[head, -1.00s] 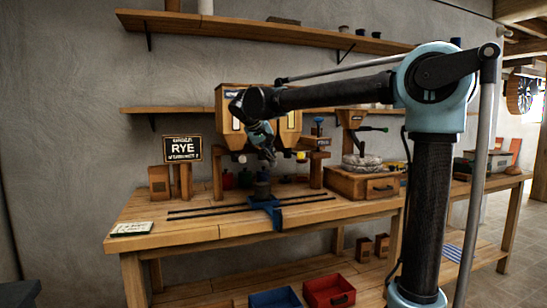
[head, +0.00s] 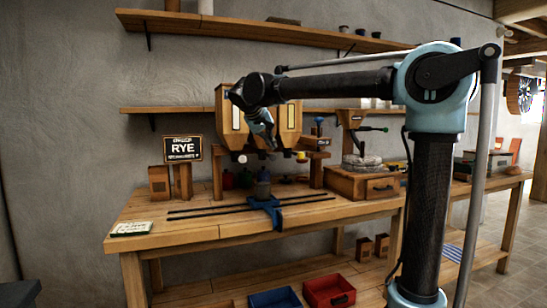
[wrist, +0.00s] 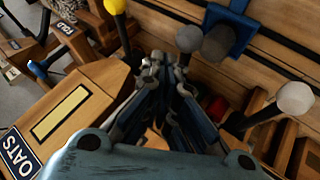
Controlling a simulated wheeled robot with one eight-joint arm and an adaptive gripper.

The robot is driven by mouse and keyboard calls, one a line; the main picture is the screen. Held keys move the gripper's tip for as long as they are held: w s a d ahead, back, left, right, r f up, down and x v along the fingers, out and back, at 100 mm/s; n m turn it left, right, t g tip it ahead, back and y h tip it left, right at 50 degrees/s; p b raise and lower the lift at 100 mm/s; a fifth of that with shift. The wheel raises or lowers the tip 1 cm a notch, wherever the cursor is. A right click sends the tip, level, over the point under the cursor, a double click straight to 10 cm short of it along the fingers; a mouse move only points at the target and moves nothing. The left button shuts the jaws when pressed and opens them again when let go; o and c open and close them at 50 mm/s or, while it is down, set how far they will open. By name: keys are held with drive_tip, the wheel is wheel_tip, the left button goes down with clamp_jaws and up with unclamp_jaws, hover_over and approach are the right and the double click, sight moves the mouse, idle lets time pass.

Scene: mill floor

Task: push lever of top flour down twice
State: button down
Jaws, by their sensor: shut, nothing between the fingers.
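A wooden hopper unit (head: 238,116) stands on the bench, with round-knobbed levers below its front. A white knob (head: 242,158) and a yellow knob (head: 300,156) show in the head view. In the wrist view are the yellow knob (wrist: 115,6), a white knob (wrist: 189,38), another white knob (wrist: 294,98) and an OATS label (wrist: 18,155). My gripper (head: 271,143) is shut and empty in front of the hoppers, pointing down. Its fingers (wrist: 155,62) show near the middle white knob; contact is unclear. The sign (head: 182,148) reads RYE in large letters between smaller, unreadable lines.
A grey jar (head: 263,188) stands by the blue carriage (head: 265,205) on dark rails below the hoppers. A millstone box (head: 365,185) stands to the right. Blue (head: 275,298) and red (head: 330,291) bins sit below.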

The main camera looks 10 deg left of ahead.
drive_tip(key=shift+r, duration=2.55)
drive_tip(key=s+d+f+m+g, duration=0.1)
drive_tip(key=s+d+f, duration=0.2)
drive_tip(key=d+f, duration=0.5)
drive_tip(key=s+d+f+m+g, duration=0.15)
drive_tip(key=s+d+f, duration=0.25)
drive_tip(key=d, duration=0.7)
drive_tip(key=s+d+f+g, duration=0.25)
drive_tip(key=d+f, duration=0.35)
drive_tip(key=d, duration=0.4)
drive_tip(key=s+d+f+m+y, duration=0.1)
drive_tip(key=s+d+f, duration=0.2)
drive_tip(key=s+f, duration=0.4)
drive_tip(key=s+d+f+g+y, duration=0.1)
drive_tip(key=s+d+f, duration=0.2)
drive_tip(key=s+f, duration=0.4)
drive_tip(key=s+d+f+m, duration=0.1)
drive_tip(key=s+d+f, duration=0.2)
drive_tip(key=s+f, duration=0.4)
wheel_tip(320, 180, down, 5)
drive_tip(key=shift+s+d+f+m+g+y, duration=0.2)
drive_tip(key=shift+s+d+m+g+y, duration=0.1)
drive_tip(key=shift+s+m+y, duration=0.1)
